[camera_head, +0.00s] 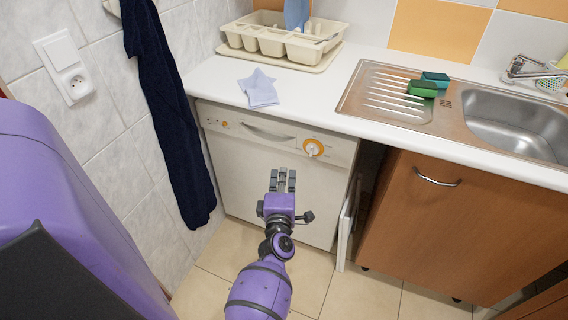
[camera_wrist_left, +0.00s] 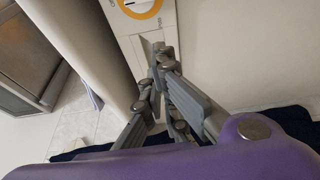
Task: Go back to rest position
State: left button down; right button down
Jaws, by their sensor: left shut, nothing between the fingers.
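My left gripper (camera_head: 283,180) is in the middle of the head view, in front of the white dishwasher (camera_head: 235,160). Its fingers point toward the dishwasher front, and it is shut with nothing between the fingers. In the left wrist view the fingers (camera_wrist_left: 160,62) come together in front of a pale panel with an orange-ringed dial (camera_wrist_left: 140,6). My right gripper does not show in either view.
A white counter (camera_head: 310,95) above holds a dish rack (camera_head: 283,40), a blue cloth (camera_head: 259,88), sponges (camera_head: 423,88) and a sink (camera_head: 515,118). A wooden cabinet (camera_head: 450,215) stands right. A dark towel (camera_head: 165,115) hangs left. Floor tiles (camera_head: 380,292) are clear.

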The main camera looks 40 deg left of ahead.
pick_arm(q)
jog(key=shift+s+d, duration=0.2)
jog(key=shift+s, duration=0.15)
